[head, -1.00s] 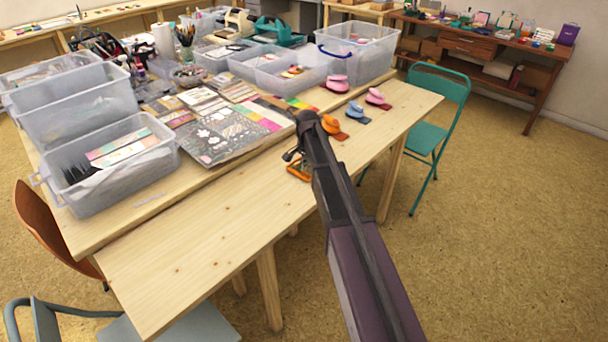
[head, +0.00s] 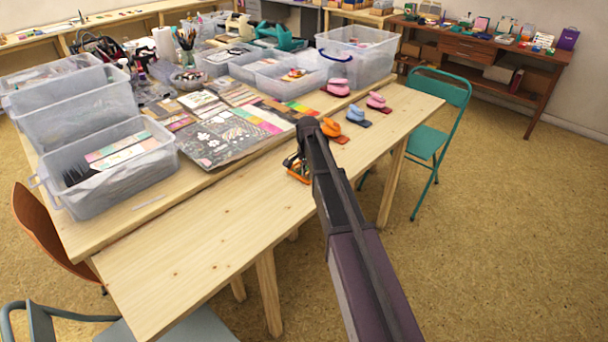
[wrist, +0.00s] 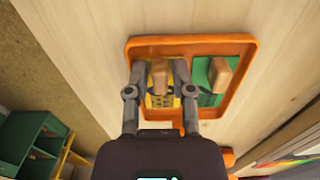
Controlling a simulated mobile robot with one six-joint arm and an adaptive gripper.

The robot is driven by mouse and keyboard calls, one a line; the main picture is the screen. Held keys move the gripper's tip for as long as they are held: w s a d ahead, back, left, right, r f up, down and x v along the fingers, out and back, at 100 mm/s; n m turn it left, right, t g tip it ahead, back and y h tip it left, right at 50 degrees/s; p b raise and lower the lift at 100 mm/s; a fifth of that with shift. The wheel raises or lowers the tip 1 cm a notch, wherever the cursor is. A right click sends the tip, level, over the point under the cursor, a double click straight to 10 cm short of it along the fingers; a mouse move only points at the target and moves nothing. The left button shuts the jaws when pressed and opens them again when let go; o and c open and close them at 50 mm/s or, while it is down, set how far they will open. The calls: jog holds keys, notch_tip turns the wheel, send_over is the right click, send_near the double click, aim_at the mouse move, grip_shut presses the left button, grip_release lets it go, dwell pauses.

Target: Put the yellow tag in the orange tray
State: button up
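The orange tray (wrist: 186,46) lies below my gripper in the wrist view; in the head view the orange tray (head: 300,180) is partly hidden by my gripper on the light wooden table. The yellow tag (wrist: 158,101) lies inside the tray's left part, with an upright wooden handle (wrist: 160,78) on it. A green tag (wrist: 203,72) with a similar handle lies to its right in the same tray. My gripper (wrist: 160,66) is open, one finger on each side of the yellow tag's handle, with gaps visible on both sides. Whether the tag touches the tray floor is hard to tell.
Orange (head: 332,128), blue (head: 356,112) and pink (head: 377,100) items stand in a row on the table behind the tray. Clear plastic bins (head: 110,165) and a patterned sheet (head: 225,138) are farther left. The table's near left part (head: 190,250) is clear.

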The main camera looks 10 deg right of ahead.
aim_at(308, 172)
jog(key=shift+r, duration=0.1)
notch_tip(308, 172, up, 12)
jog(key=p, duration=1.2)
dwell(0.8)
jog(key=s+a+n, duration=0.1)
jog(key=s+n, duration=0.9)
jog(key=s, duration=1.9)
jog(key=shift+a+n, duration=0.2)
jog(key=shift+n, duration=0.2)
notch_tip(308, 172, up, 4)
jog(key=p, duration=0.4)
jog(key=shift+r+p, duration=0.15)
jog(key=shift+p, duration=0.15)
